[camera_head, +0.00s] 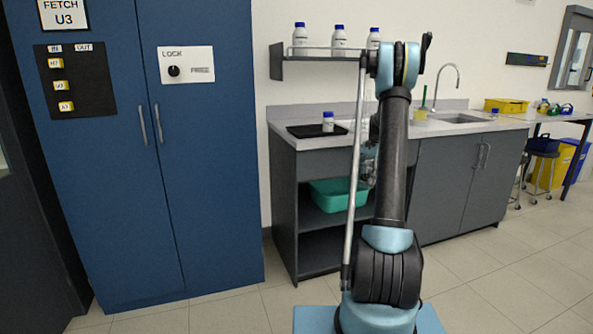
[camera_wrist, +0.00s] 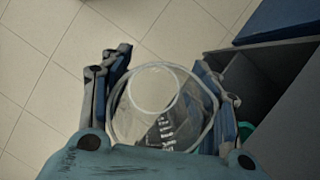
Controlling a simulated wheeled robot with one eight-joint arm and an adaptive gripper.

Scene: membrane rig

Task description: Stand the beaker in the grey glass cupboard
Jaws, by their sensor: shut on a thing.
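The clear glass beaker (camera_wrist: 163,125) is between the two fingers of my gripper (camera_wrist: 164,75) in the wrist view, with its round rim towards the camera. In the head view my gripper (camera_head: 368,168) is mostly hidden behind my arm, in front of the grey bench, and the beaker cannot be made out clearly there. I see no cupboard that is clearly grey with glass; a dark panel (camera_head: 30,200) at the far left edge is cut off.
A tall blue cupboard (camera_head: 215,190) with shut doors stands at the left. The grey bench (camera_head: 285,200) holds a black tray (camera_head: 305,131) with a bottle, and a green bin (camera_head: 325,195) on its open shelf. Bottles stand on a wall shelf (camera_head: 300,58). Floor is clear in front.

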